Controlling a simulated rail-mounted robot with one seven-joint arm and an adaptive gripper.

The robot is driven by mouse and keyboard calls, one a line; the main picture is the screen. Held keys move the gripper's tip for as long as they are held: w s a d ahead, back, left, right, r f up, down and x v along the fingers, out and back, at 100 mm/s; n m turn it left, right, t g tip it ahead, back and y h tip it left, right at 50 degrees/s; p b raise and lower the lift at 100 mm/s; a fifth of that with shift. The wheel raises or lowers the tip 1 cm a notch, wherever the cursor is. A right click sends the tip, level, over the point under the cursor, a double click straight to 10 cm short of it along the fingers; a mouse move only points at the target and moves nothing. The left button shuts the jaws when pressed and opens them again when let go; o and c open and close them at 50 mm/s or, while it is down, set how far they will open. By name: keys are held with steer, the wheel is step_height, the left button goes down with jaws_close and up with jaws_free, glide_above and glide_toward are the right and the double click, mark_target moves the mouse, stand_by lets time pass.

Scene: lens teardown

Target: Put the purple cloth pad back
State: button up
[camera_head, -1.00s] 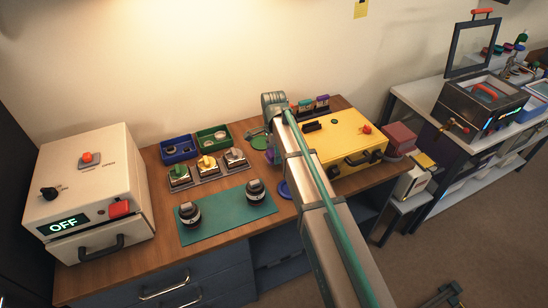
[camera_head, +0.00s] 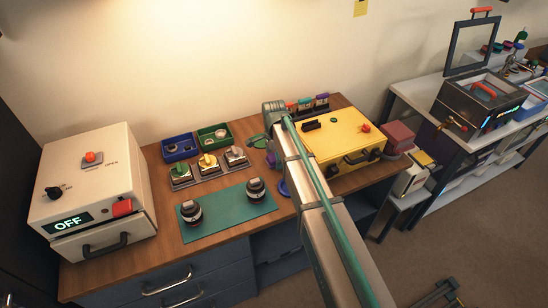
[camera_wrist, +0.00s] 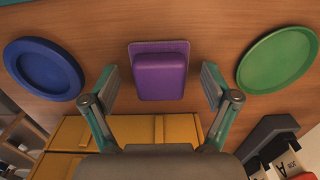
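The purple cloth pad (camera_wrist: 160,72) lies in the upper middle of the wrist view, on the wooden bench top. It looks like a raised block on a thin purple backing. My gripper (camera_wrist: 160,86) is open, with one finger on each side of the pad and a visible gap to both. I cannot tell the height of the fingertips above the bench. In the head view a small purple patch (camera_head: 271,160) shows beside my arm, and my arm hides my fingers.
A blue round dish (camera_wrist: 43,69) and a green round dish (camera_wrist: 278,60) flank the pad. The yellow case (camera_head: 345,140) stands close by. A rack with several coloured-top items (camera_head: 306,103) is behind it. A green mat (camera_head: 228,210) with two lenses lies left.

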mark_target(274, 157)
steer(key=shift+r, duration=0.15)
step_height(274, 157, up, 12)
steer(key=b, duration=0.3)
steer(key=shift+b, duration=0.4)
stand_by(0.4)
